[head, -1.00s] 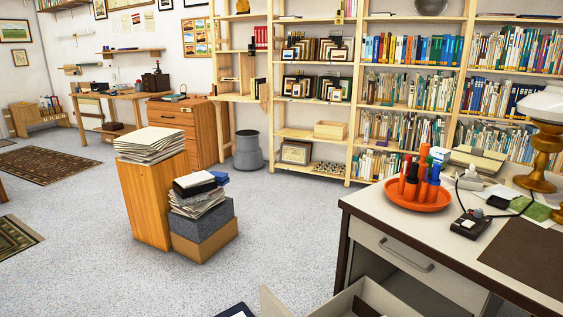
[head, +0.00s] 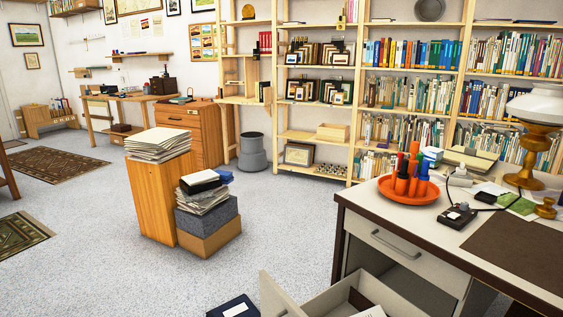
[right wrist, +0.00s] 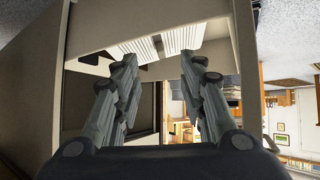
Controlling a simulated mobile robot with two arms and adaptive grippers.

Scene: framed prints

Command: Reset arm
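My right gripper (right wrist: 158,62) shows only in the right wrist view. Its two fingers are spread apart with nothing between them. Beyond the fingertips are a pale panel and white ribbed strips (right wrist: 145,46). Neither arm shows in the head view, and my left gripper is in no frame.
A white desk (head: 462,205) stands at the right, with an orange tray (head: 408,196) of markers on it. An open drawer (head: 325,300) juts out at the bottom. A wooden pedestal (head: 150,200) carries papers. The grey floor (head: 285,220) between is clear.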

